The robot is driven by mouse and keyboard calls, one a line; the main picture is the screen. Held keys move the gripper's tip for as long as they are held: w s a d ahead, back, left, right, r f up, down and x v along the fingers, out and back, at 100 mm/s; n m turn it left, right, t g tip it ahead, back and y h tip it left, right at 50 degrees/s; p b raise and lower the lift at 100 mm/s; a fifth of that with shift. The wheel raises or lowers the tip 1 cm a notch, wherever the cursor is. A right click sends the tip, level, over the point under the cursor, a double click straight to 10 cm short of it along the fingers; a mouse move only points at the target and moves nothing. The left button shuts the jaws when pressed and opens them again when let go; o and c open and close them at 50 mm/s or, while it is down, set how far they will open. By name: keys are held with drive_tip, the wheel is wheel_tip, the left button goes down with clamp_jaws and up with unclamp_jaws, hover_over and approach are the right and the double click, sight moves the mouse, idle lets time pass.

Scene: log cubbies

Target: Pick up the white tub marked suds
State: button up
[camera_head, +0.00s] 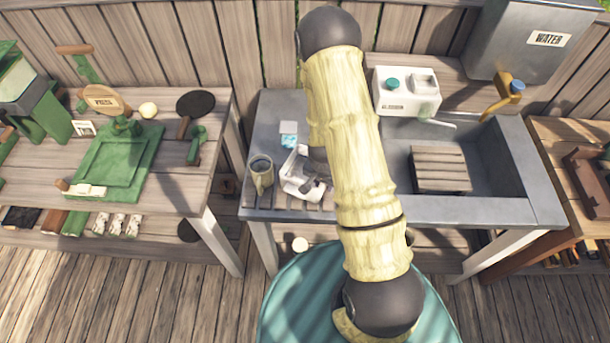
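A small white tub (289,129) with a teal patch on its front stands on the grey sink counter, left of my arm. The writing on it is too small to read. My gripper (311,187) is low over the counter's front left part, nearer the front than this tub and apart from it in the picture. Its white and dark parts are partly hidden behind my bamboo-like arm. I cannot make out the gap between its fingers or anything held in them.
A mug (262,173) stands close to the left of my gripper. A slatted wooden rack (440,168) lies in the basin. A workbench (160,188) adjoins on the left.

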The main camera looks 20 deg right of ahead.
drive_tip(key=shift+s+d, duration=0.1)
drive_tip(key=shift+s, duration=0.1)
drive_tip(key=shift+c, duration=0.4)
clamp_jaws()
drive_tip(key=shift+w, duration=0.1)
drive_tip(key=shift+w+r, duration=0.1)
drive_tip(key=shift+w+r, duration=0.15)
drive_tip(key=shift+r, duration=0.1)
drive_tip(key=r, duration=0.2)
drive_tip(key=r+b, duration=0.1)
drive_tip(key=r, duration=0.2)
drive_tip(key=r+b, duration=0.1)
drive_tip(key=r, duration=0.2)
drive_tip(key=shift+s+r, duration=0.15)
drive_tip(key=shift+s, duration=0.15)
drive_tip(key=shift+r, duration=0.6)
